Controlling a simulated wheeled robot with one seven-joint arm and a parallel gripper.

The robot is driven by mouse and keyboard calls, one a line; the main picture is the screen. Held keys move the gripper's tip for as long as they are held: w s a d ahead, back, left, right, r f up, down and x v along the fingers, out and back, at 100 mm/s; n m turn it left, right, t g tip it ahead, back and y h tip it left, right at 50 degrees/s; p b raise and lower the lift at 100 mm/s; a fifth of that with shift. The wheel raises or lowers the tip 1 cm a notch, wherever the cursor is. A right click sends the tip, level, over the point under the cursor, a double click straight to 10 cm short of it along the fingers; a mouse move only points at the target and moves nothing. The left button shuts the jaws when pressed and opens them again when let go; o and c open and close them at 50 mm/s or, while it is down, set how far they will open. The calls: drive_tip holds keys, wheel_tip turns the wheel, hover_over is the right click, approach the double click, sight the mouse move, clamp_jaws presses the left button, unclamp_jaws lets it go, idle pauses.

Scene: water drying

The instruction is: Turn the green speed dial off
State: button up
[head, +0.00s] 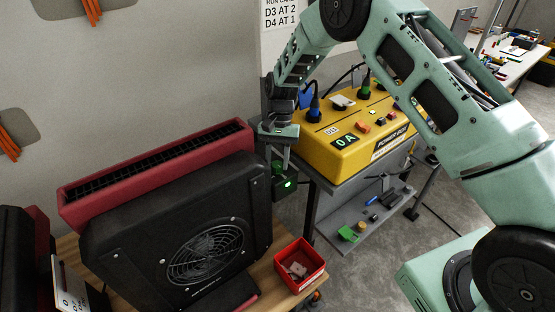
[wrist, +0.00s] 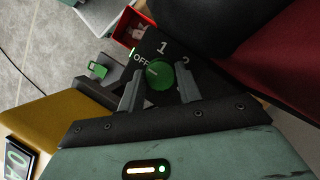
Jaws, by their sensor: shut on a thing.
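The green speed dial (wrist: 160,74) sits on a black panel with the labels OFF, 1 and 2 around it in the wrist view. A small pale mark shows on the dial's left part, on the side of the OFF label, but its exact direction is hard to tell. My gripper (wrist: 159,86) is shut on the dial, with one finger on each side. In the head view my gripper (head: 280,160) points down at the small black dial box (head: 285,184), which has a lit green spot. The box is beside the black and red dryer (head: 160,220); the dial itself is mostly hidden there.
A yellow power box (head: 345,155) with a 0 A display and plugs stands on a grey cart, right of my gripper. A red bin (head: 318,262) is on the wooden surface below. A lower shelf (head: 365,222) holds small parts.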

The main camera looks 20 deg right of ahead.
idle(0.4)
drive_tip(key=o, duration=1)
drive_tip(key=shift+r, duration=0.1)
drive_tip(key=b+v, duration=0.2)
drive_tip(key=v, duration=1.5)
drive_tip(key=shift+r, duration=0.1)
drive_tip(key=s+a+r+n+t, duration=0.1)
drive_tip(key=s+a+r+n, duration=0.25)
drive_tip(key=s+a, duration=0.45)
drive_tip(key=s+a+r+n+t, duration=0.15)
drive_tip(key=s+a+n, duration=0.25)
drive_tip(key=s, duration=0.9)
drive_tip(key=s+d+f+n, duration=0.1)
drive_tip(key=s+n, duration=0.1)
drive_tip(key=s, duration=0.7)
drive_tip(key=s+d+f+n+t+h, duration=0.1)
drive_tip(key=s+d+f+n, duration=0.1)
drive_tip(key=s, duration=0.8)
drive_tip(key=shift+n, duration=0.75)
